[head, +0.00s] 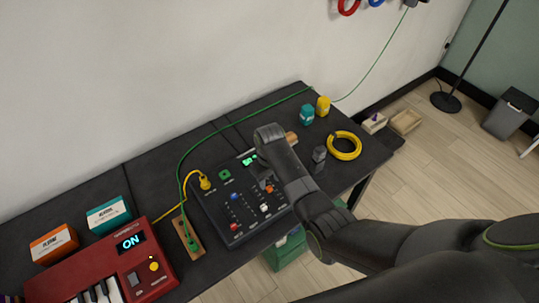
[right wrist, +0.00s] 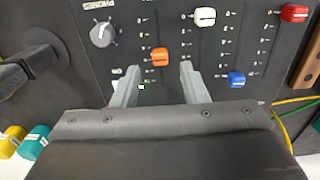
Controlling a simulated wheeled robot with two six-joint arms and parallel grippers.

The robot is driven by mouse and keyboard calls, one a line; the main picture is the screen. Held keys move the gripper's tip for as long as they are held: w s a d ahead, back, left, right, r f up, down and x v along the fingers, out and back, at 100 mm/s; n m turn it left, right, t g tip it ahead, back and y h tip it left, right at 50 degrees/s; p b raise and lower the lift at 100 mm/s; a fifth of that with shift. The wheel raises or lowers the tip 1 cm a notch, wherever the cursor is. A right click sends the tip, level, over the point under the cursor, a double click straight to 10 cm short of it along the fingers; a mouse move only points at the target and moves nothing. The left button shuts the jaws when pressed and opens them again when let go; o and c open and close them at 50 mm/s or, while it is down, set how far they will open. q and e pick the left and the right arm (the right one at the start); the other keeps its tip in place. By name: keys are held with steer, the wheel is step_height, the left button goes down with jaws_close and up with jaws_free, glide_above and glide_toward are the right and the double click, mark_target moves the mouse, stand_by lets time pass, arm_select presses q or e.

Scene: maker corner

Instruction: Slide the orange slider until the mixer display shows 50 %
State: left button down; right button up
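The mixer (head: 222,212) is a dark panel on the black table, with several coloured slider caps. Its display (head: 248,159) shows green figures, partly hidden by my right arm and too small to read. The orange slider (right wrist: 160,55) stands between the two fingertips of my right gripper (right wrist: 158,68), with a gap on both sides. The orange cap also shows in the head view (head: 268,187), beside my arm. My right gripper is open and empty. My left gripper is out of view.
White (right wrist: 205,17), blue (right wrist: 237,79) and red (right wrist: 294,13) caps sit right of the orange one; a grey knob (right wrist: 102,34) is left. A red keyboard (head: 90,262), a yellow coil (head: 344,146) and cables lie on the table.

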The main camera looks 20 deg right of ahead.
mark_target(270, 188)
step_height(270, 188, up, 14)
steer(key=shift+f, duration=0.25)
steer(key=shift+f, duration=0.1)
stand_by(0.4)
